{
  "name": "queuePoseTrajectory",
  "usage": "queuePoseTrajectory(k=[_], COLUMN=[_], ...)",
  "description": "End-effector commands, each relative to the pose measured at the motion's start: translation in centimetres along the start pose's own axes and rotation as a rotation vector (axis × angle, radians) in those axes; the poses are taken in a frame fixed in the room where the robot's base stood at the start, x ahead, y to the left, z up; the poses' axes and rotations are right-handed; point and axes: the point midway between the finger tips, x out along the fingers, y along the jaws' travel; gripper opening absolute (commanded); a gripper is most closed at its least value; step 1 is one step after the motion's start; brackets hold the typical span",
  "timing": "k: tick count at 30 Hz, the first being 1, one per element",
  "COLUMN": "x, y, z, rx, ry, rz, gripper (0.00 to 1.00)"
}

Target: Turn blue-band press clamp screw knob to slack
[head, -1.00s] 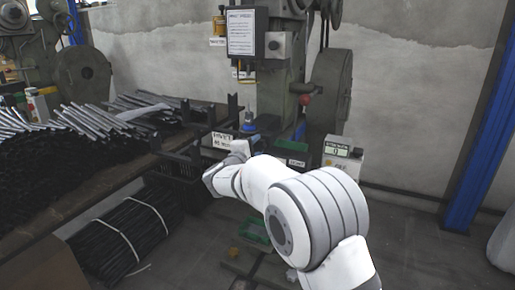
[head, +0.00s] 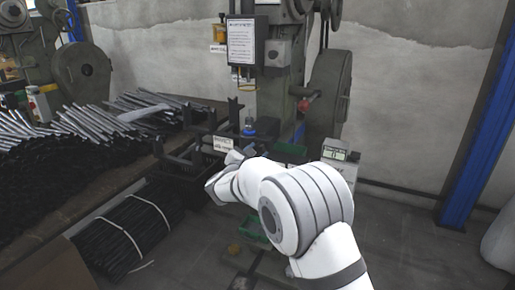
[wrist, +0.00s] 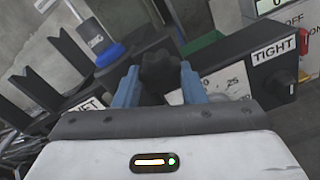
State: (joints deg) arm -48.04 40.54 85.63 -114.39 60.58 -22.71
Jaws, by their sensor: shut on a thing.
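In the wrist view my gripper (wrist: 158,82) has its two blue fingers on either side of a dark, ridged clamp knob (wrist: 160,68) and is shut on it. The knob stands at a dark block with a pale dial face, marked with small figures, and a white TIGHT label (wrist: 273,48) to the right. A SLACK label is not readable here. The press's blue band (wrist: 109,55) shows just left of the knob, and in the head view as a small blue ring (head: 249,132) above my wrist. In the head view my arm hides the knob and fingers.
The press (head: 280,90) stands behind, with a red-knobbed lever (head: 305,104) at its right. A grey counter box (head: 340,158) is close on the right. Metal rods (head: 140,105) lie on the left bench. Dark upright brackets (wrist: 35,85) stand left of my gripper.

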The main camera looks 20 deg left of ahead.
Motion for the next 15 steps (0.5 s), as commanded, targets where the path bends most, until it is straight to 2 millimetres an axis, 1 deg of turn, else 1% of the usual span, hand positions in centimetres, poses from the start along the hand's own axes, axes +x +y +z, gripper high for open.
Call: queuePoseTrajectory(k=[6,15], x=[-0.02,-0.01], y=[0.11,-0.05], z=[0.22,0.11], rx=[-0.198,-0.407], ry=[0.003,0.003], rz=[0.001,0.0], gripper=[0.14,0.14])
